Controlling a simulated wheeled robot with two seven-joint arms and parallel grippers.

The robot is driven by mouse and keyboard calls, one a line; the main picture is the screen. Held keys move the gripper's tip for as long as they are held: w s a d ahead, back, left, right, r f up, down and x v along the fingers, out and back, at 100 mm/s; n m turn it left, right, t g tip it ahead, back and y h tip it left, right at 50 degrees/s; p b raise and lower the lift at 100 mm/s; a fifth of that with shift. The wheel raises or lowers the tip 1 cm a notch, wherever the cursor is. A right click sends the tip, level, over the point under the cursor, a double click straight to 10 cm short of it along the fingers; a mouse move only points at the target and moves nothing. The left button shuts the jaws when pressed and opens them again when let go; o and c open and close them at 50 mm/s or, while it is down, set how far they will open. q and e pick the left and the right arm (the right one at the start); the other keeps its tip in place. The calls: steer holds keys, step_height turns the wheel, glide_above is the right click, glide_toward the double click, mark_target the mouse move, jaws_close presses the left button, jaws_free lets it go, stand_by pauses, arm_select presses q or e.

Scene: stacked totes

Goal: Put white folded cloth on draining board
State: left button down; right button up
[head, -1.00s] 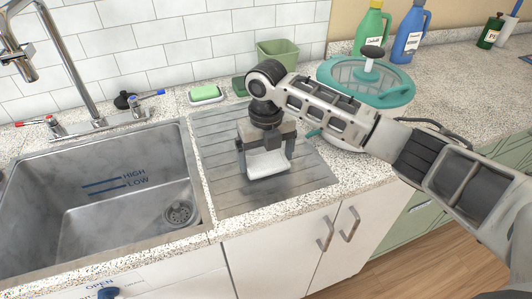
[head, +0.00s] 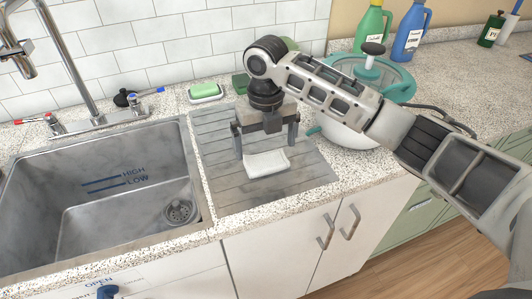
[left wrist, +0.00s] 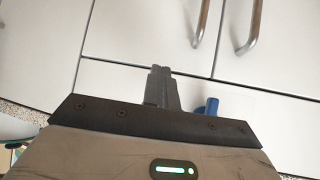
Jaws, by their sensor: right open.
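The white folded cloth (head: 266,164) lies flat on the grey grooved draining board (head: 222,190), right of the sink. My right gripper (head: 265,147) is open just above and behind the cloth, its two fingers spread wide and apart from it. My left gripper (left wrist: 160,84) shows only in the left wrist view, with its fingers together and nothing between them, in front of white cabinet doors.
The steel sink (head: 105,225) is on the left. Behind the board are a soap dish (head: 205,92) and a green sponge (head: 241,83). A teal-lidded pot (head: 345,133) stands to the right, under my right arm. Bottles (head: 408,38) stand behind it.

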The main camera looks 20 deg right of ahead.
mark_target(266, 156)
arm_select(q)
steer(key=shift+w+d+r+b, duration=0.1)
steer(key=shift+w+d+b, duration=0.15)
steer(key=shift+b, duration=0.1)
arm_select(e)
step_height(266, 156, up, 8)
steer(key=shift+r, duration=0.15)
arm_select(q)
steer(key=shift+a, duration=0.1)
